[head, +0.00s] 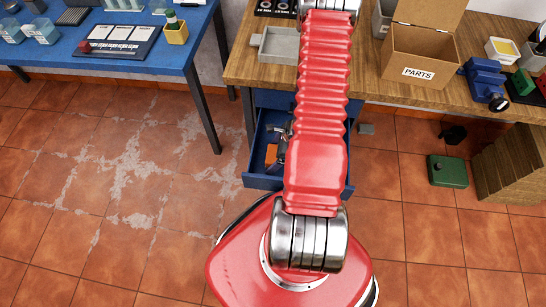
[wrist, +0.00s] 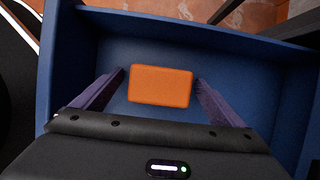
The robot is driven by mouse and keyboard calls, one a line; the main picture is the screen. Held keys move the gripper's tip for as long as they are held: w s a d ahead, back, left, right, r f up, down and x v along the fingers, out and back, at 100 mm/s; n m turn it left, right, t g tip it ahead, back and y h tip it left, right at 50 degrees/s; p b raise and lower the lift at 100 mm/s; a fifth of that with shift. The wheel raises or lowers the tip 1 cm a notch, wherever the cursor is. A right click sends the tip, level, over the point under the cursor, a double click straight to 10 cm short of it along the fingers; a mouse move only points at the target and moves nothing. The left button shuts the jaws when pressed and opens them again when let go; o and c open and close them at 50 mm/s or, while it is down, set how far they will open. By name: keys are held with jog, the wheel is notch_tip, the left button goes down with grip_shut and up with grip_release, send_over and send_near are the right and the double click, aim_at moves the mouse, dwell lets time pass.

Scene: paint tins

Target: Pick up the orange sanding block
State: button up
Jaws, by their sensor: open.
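The orange sanding block (wrist: 160,85) lies flat on the floor of an open blue drawer (wrist: 135,35), seen in the wrist view. In the head view the block (head: 271,155) shows as a small orange patch in the drawer (head: 258,182) under the wooden workbench, partly hidden by my arm. My gripper (wrist: 160,82) is open, with one finger on the left of the block and one on the right. A gap shows between each finger and the block. In the head view my gripper is mostly hidden behind my red arm.
The drawer walls surround my gripper. The wooden workbench (head: 365,75) above carries a grey tray (head: 277,46), a PARTS box (head: 420,60) and a blue vise (head: 485,78). A blue table (head: 120,62) stands left. A green case (head: 447,171) lies on the tiled floor at right.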

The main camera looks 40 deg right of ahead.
dwell(0.4)
jog(key=c, duration=1.2)
